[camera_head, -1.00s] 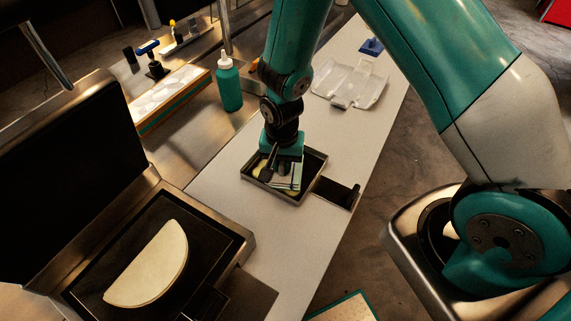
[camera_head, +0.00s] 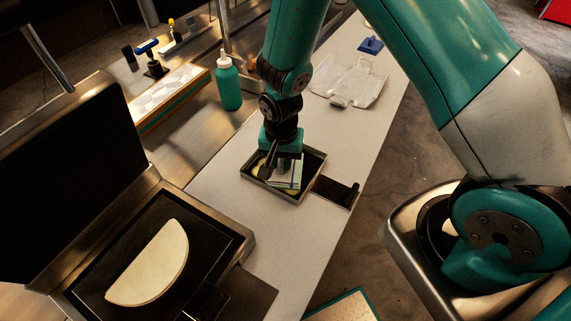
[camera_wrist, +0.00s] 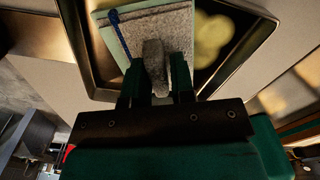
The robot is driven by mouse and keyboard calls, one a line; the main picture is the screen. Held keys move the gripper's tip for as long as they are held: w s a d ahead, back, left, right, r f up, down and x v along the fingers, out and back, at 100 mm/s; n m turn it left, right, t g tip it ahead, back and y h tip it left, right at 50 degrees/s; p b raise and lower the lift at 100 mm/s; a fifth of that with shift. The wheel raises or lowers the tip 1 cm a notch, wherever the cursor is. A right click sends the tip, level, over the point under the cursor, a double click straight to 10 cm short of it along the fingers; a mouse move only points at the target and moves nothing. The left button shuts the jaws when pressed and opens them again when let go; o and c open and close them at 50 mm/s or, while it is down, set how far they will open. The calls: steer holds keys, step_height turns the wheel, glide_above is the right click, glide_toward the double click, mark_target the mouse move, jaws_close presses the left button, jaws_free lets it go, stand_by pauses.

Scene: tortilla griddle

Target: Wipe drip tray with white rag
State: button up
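The drip tray (camera_head: 312,163) is a shallow dark metal pan on the white counter strip. It also shows in the wrist view (camera_wrist: 87,52). The white rag (camera_wrist: 118,38) looks pale grey-green with a blue stripe and lies inside the tray. In the head view, part of the rag (camera_head: 288,182) shows below my gripper. My gripper (camera_wrist: 156,78) points down into the tray, its fingers closed around a bunched grey fold of the rag. Yellow greasy patches (camera_wrist: 211,36) are on the tray floor beside the rag. My gripper hides part of the tray and rag.
A griddle press with a folded tortilla (camera_head: 150,265) stands at lower left. A green bottle (camera_head: 229,85) and an orange-edged box (camera_head: 168,98) are at upper left. A dark slot (camera_head: 334,190) adjoins the tray.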

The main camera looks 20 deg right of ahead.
jaws_close()
steer(key=shift+s, duration=0.1)
steer(key=shift+s+d, duration=0.1)
steer(key=shift+s, duration=1.25)
steer(key=shift+w+d, duration=0.7)
steer(key=shift+d, duration=0.3)
steer(key=shift+r, duration=0.1)
steer(key=shift+a, duration=0.1)
steer(key=shift+s+a+f, duration=0.2)
steer(key=shift+s+a, duration=0.5)
steer(key=shift+a, duration=0.2)
